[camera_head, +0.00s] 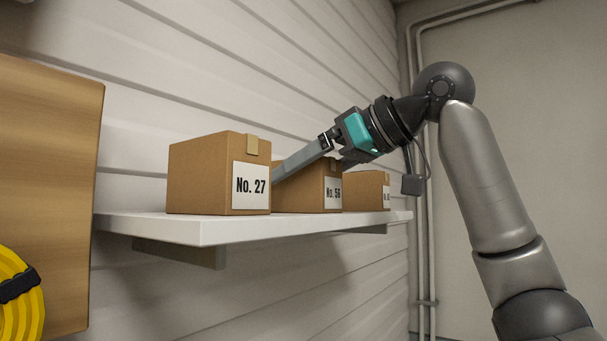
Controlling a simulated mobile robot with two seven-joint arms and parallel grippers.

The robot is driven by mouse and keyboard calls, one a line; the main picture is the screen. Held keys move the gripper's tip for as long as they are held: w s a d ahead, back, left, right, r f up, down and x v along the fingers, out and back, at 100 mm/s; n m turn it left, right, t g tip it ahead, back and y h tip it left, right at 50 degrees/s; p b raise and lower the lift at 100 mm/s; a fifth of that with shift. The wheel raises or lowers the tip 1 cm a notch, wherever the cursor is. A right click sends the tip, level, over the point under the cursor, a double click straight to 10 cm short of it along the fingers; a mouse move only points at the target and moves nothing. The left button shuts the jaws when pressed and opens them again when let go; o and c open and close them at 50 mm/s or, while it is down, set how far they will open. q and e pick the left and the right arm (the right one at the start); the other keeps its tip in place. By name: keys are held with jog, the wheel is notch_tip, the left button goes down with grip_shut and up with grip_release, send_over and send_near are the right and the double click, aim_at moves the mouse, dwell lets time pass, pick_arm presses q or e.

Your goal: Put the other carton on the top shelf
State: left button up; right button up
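Three brown cartons stand upright in a row on a white wall shelf (210,232). The carton marked No. 27 (205,175) is nearest, the carton marked No. 56 (310,190) is in the middle, and a smaller carton (368,190) with a hard-to-read label is farthest. My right gripper (310,166) reaches down from the right to the No. 56 carton. One long grey finger runs down between it and the No. 27 carton; the other shows only briefly near its far top edge. The fingertips are hidden, so I cannot tell whether they press on it. My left gripper is out of view.
A wooden panel (50,180) stands at the left, with a yellow coiled hose (20,300) in front of it. Pipes (424,260) run up the corner behind my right arm. The space above the No. 27 carton is clear.

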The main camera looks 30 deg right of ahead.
jog(key=shift+r, duration=0.2)
jog(key=v, duration=1.2)
jog(key=shift+b, duration=0.45)
